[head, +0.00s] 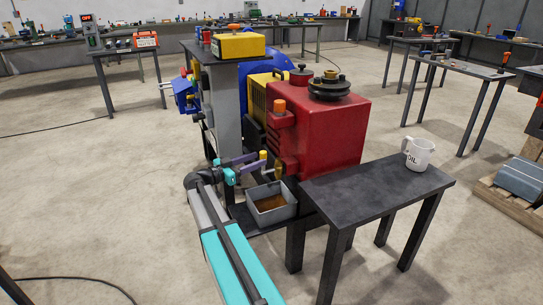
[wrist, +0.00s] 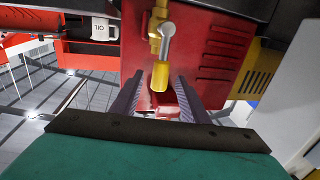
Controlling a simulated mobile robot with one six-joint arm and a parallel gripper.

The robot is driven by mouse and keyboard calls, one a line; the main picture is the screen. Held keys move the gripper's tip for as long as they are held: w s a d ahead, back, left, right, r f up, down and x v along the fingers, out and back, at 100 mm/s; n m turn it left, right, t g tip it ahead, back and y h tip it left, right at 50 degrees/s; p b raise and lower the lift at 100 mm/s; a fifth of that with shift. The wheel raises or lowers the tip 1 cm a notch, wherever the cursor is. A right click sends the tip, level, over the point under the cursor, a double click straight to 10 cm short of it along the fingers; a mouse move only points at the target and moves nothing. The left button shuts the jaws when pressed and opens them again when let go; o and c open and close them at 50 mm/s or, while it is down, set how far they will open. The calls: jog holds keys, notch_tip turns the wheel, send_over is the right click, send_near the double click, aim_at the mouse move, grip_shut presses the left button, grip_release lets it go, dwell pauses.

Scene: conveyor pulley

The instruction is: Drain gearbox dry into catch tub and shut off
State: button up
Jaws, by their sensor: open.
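The red gearbox (head: 335,130) stands at the centre of the head view. In the wrist view, its brass drain valve (wrist: 155,28) has a silver lever with a yellow grip (wrist: 160,76). My gripper (head: 250,162) is open at the valve. In the wrist view its fingers (wrist: 160,82) stand either side of the yellow grip, with gaps showing on both sides. The grey catch tub (head: 275,217) sits below the valve and holds brown liquid. I cannot make out a stream falling from the valve.
A dark table (head: 375,187) stands close at the right, with a white OIL mug (head: 418,153) on it. A yellow box (head: 238,45) sits on the stand behind. A pallet (head: 510,200) lies at far right. Open floor lies to the left.

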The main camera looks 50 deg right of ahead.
jog(key=d, duration=0.2)
jog(key=s+d, duration=0.1)
jog(key=d, duration=0.5)
jog(key=shift+s, duration=0.3)
grip_shut()
